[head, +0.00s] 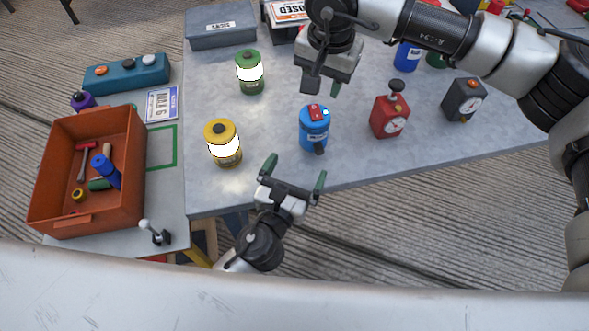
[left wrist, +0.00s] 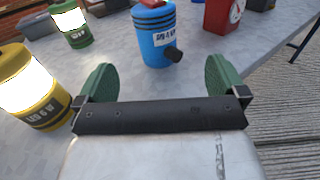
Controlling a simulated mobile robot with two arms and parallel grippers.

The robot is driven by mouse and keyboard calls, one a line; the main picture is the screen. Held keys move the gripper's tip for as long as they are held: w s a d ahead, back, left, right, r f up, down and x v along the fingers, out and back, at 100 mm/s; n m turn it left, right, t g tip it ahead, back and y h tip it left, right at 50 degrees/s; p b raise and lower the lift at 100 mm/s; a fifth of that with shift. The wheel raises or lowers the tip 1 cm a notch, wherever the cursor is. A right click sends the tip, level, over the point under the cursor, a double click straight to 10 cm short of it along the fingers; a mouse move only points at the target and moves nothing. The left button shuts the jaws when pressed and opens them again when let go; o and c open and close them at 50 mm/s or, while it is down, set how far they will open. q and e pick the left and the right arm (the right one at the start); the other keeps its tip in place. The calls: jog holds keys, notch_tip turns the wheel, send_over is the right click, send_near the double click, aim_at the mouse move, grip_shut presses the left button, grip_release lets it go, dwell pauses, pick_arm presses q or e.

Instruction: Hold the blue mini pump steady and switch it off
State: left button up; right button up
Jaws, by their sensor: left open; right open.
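The blue mini pump (head: 314,134) stands upright near the front edge of the grey table, with a red switch (head: 315,112) on top and a dark nozzle low on its front. It also shows in the left wrist view (left wrist: 153,42), ahead of the open fingers. My left gripper (head: 293,172) is open and empty, just in front of the pump and apart from it. My right gripper (head: 323,86) is open above and behind the pump, pointing down, and does not appear to touch it.
A yellow lantern (head: 223,152) stands left of the pump, a green lantern (head: 249,83) behind it. A red pump with a gauge (head: 388,122) and a dark gauge box (head: 463,103) stand right. An orange crate (head: 128,184) of tools sits at far left.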

aim_at(310, 138)
pick_arm(q)
jog(key=shift+w+f, duration=0.35)
jog(key=shift+w+n+y, duration=0.3)
jog(key=shift+w+y, duration=0.05)
jog(key=shift+y, duration=0.05)
jog(key=x, duration=1)
jog(key=shift+f, duration=0.1)
jog(key=shift+s, duration=0.1)
